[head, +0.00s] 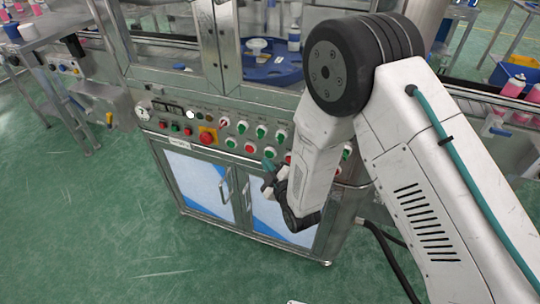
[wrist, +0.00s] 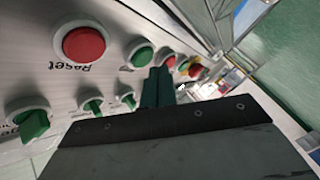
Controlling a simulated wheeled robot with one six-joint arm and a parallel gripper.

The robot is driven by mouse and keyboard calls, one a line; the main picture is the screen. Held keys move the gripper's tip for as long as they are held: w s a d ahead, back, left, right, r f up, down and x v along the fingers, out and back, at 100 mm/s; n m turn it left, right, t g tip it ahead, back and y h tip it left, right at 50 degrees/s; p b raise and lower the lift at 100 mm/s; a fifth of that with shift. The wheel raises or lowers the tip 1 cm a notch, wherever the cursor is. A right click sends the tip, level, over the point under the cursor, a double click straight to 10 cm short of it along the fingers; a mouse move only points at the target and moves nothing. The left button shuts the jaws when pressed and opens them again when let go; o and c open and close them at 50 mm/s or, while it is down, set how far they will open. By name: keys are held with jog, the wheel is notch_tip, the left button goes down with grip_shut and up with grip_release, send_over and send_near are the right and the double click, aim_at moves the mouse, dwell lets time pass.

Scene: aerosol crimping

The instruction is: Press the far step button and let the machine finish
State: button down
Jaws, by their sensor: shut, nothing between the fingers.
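The machine's control panel (head: 180,108) carries several red and green buttons and knobs, seen in the head view. My gripper (head: 268,168) is shut and empty in front of the panel's lower edge. In the wrist view the closed dark fingers (wrist: 158,80) point along the panel, close to a green button (wrist: 140,54); I cannot tell whether they touch it. A red button labelled Reset (wrist: 83,43) is left of the fingers. I cannot read a step label, so which button is the step button is unclear. My arm hides the panel's right part.
A red emergency stop (head: 207,135) sticks out of the panel's left half. Cabinet doors (head: 198,185) are below. Behind the glass is a blue round table (head: 272,70) with containers. Open green floor lies in front and left.

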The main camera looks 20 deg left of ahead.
dwell(0.6)
jog(key=shift+w, duration=0.45)
jog(key=shift+w, duration=0.35)
dwell(0.5)
jog(key=shift+s, duration=0.8)
jog(key=shift+s, duration=0.1)
jog(key=s, duration=0.4)
jog(key=shift+s+a, duration=0.2)
jog(key=shift+s, duration=0.2)
dwell(0.8)
